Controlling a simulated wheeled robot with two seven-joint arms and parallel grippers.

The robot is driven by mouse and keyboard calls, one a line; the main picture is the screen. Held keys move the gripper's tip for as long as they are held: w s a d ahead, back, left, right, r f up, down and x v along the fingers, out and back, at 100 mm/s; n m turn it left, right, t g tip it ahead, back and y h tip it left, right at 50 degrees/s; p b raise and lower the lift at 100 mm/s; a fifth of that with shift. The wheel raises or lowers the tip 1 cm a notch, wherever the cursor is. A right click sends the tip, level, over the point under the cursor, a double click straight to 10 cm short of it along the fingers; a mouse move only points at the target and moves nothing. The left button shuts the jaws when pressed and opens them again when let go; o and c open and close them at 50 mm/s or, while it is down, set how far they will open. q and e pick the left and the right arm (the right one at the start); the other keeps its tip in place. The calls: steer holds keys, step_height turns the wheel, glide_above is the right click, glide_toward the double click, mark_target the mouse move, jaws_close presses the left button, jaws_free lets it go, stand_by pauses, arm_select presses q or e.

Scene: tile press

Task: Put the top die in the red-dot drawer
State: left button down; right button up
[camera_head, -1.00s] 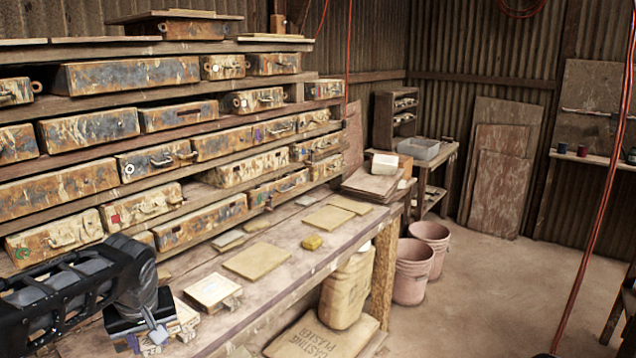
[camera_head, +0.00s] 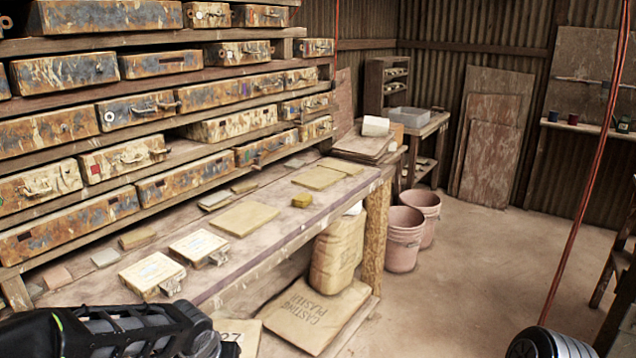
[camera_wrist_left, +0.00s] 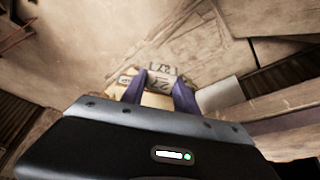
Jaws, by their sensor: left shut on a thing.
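My left gripper (camera_wrist_left: 160,88) is shut on a pale die (camera_wrist_left: 158,71) with dark numbers on its edge, between purple-grey fingers in the left wrist view. My right gripper is not in view.
Two pale blocks, a near one (camera_head: 152,273) and a farther one (camera_head: 199,247), lie on the bench (camera_head: 262,234). Tan slabs and a small yellow block (camera_head: 302,200) lie farther along. Plaster bags (camera_head: 318,313) are below. Other drawers surround the red-dot one.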

arm_select(q)
steer(key=s+f, duration=0.3)
steer(key=f, duration=1)
steer(key=shift+s+f, duration=0.3)
steer(key=shift+f, duration=0.1)
